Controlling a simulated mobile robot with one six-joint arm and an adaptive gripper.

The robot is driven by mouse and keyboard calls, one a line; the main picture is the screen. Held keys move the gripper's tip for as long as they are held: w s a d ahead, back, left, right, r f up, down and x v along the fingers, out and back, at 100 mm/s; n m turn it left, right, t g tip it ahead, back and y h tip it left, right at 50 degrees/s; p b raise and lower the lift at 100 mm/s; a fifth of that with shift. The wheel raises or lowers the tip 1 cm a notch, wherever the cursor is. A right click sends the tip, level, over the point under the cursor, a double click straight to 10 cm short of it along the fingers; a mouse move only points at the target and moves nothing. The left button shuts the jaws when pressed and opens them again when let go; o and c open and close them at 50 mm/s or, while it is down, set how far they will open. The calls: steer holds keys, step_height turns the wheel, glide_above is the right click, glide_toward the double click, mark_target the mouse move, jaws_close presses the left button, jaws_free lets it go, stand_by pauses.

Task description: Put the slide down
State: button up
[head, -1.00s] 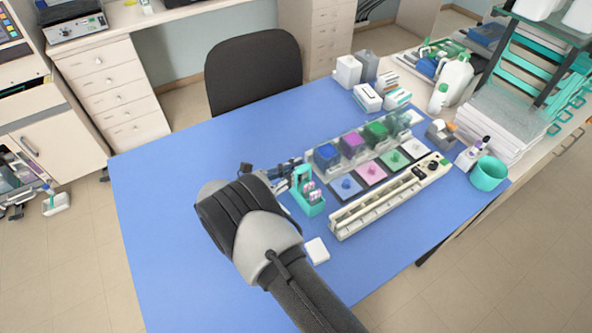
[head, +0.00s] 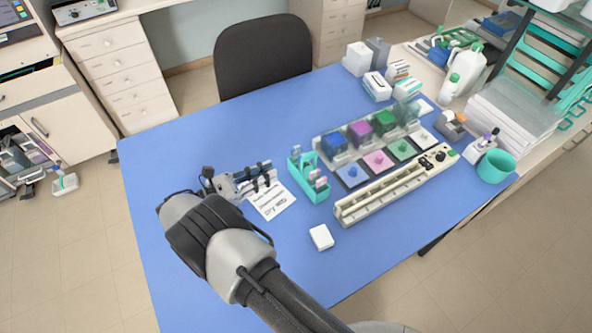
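My gripper (head: 264,176) is low over the blue table, just left of the teal slide rack (head: 311,193). Its dark fingers point right, towards the rack, and there is a gap between them and it. I cannot make out a slide in the fingers, nor whether they are open or shut. A few slides with pinkish ends (head: 319,182) stand in the rack. A white card with printed text (head: 271,203) lies flat on the table just below the fingers in the picture; the gripper covers its upper edge.
Right of the rack stand staining jars with blue, purple and green contents (head: 359,130) and a long cream device (head: 390,190). A small white block (head: 321,237) lies in front. The blue table (head: 190,150) is clear at the back left.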

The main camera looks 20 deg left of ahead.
steer(key=w+d+r+m+g+y, duration=0.1)
steer(key=w+d+r+m+g, duration=0.1)
steer(key=d+r+m+g, duration=0.6)
steer(key=w+d+r+m+g+y, duration=0.1)
steer(key=w+d+r+m+g, duration=0.2)
steer(key=d+r, duration=1.05)
steer(key=s+d+r+m+g+y, duration=0.1)
steer(key=s+d+r+m+y, duration=0.1)
steer(key=s+d+m+y, duration=0.4)
steer(key=s+d+r+m+y, duration=0.15)
steer(key=s+d+m, duration=0.35)
steer(key=s+d, duration=0.55)
steer(key=s+d+m+t+y, duration=0.1)
steer(key=s+m+t+y, duration=0.1)
steer(key=s+m, duration=0.4)
steer(key=shift+s+d+f+t, duration=0.15)
steer(key=shift+s+f+t, duration=0.2)
steer(key=shift+f+t, duration=0.15)
steer(key=shift+r, duration=0.1)
steer(key=shift+c, duration=0.3)
